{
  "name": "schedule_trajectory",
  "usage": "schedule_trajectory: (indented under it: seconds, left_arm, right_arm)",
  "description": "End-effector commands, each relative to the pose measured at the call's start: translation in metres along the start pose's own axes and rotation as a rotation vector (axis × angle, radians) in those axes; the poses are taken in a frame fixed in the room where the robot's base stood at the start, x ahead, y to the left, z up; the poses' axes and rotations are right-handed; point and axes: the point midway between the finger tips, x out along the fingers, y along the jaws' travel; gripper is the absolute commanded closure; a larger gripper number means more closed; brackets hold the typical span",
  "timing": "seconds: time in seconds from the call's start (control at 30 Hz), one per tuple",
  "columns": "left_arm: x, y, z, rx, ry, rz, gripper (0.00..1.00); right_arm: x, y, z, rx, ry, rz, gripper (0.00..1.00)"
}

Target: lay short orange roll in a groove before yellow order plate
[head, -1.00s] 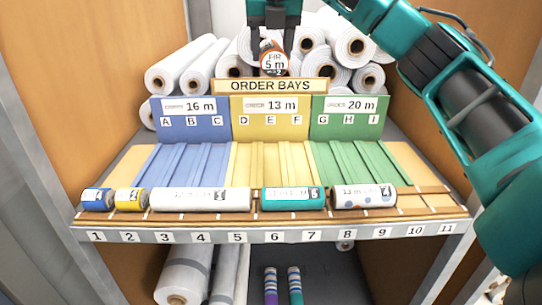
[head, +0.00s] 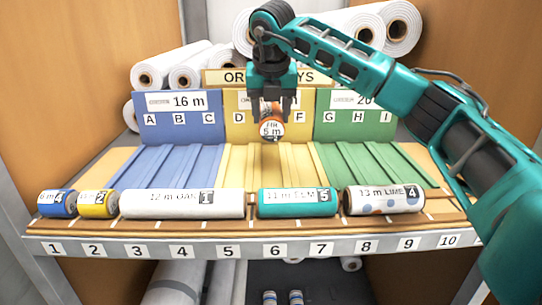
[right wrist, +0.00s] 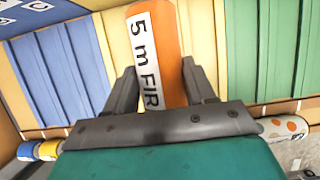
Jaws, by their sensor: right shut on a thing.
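My right gripper (head: 271,104) is shut on the short orange roll (head: 271,128), labelled 5 m FIR, which also shows between the fingers in the right wrist view (right wrist: 172,50). It holds the roll end-on to the head view, in front of the yellow order plate (head: 238,128) and above the yellow grooves (head: 262,165). The roll appears to be in the air; its exact height is hard to tell. The arm and roll hide much of the yellow plate's figure and its letters. My left gripper is not in view.
Blue grooves (head: 172,168) and green grooves (head: 365,165) flank the yellow bay and are empty. Along the front rack lie a blue roll (head: 57,204), a yellow roll (head: 97,204), a white roll (head: 180,204), a teal roll (head: 297,203) and a dotted roll (head: 384,200). White rolls are stacked behind.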

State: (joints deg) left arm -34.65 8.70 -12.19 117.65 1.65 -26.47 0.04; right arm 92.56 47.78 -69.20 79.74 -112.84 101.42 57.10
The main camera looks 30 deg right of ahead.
Motion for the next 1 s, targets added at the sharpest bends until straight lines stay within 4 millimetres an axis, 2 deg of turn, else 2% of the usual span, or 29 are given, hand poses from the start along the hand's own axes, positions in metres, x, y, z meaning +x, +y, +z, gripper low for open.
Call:
schedule_trajectory:
  seconds: [0.03, 0.1, 0.33, 0.63, 0.93, 0.97, 1.0]
  left_arm:
    - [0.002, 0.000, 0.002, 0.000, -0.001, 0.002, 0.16]
    - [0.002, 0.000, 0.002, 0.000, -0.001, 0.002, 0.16]
    - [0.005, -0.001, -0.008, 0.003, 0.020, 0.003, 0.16]
    - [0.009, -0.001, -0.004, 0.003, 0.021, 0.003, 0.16]
    - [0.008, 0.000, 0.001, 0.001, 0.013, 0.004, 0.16]
    - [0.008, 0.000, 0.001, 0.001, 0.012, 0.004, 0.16]
    - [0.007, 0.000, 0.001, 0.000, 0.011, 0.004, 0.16]
  right_arm:
    - [0.014, -0.001, -0.006, -0.001, 0.001, -0.002, 0.78]
    - [0.027, -0.001, -0.011, 0.000, 0.001, -0.002, 0.78]
    - [0.046, 0.000, -0.019, 0.001, -0.002, 0.000, 0.78]
    - [0.082, 0.000, -0.034, -0.001, 0.001, -0.001, 0.78]
    - [0.085, 0.000, -0.035, 0.001, -0.001, 0.001, 0.78]
    - [0.085, 0.000, -0.035, 0.000, 0.000, 0.000, 0.45]
    - [0.085, 0.000, -0.035, 0.000, 0.000, 0.000, 0.41]
